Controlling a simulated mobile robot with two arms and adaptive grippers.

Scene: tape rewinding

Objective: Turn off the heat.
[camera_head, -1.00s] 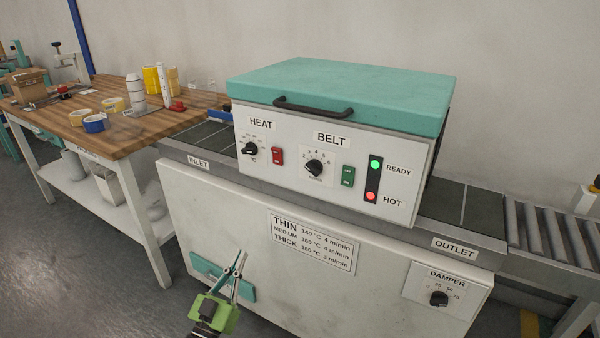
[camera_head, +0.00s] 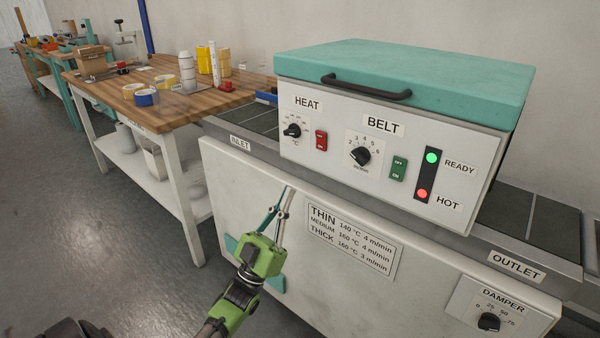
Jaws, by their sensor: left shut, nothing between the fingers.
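The machine's front panel carries a black HEAT dial (camera_head: 292,131) under a HEAT label. A red rocker switch (camera_head: 321,140) is just right of the dial. My left gripper (camera_head: 285,192) is shut and empty, its fingers pointing up in front of the machine's lower white front. In the picture it is below the HEAT dial and switch, touching neither. The green READY light (camera_head: 432,157) and the red HOT light (camera_head: 422,194) are both lit. My right gripper is not in view.
The BELT dial (camera_head: 361,156) and a green switch (camera_head: 398,169) sit right of the HEAT controls. A teal lid with a black handle (camera_head: 366,86) overhangs the panel. A DAMPER dial (camera_head: 489,322) is low right. A wooden workbench (camera_head: 180,103) stands at left.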

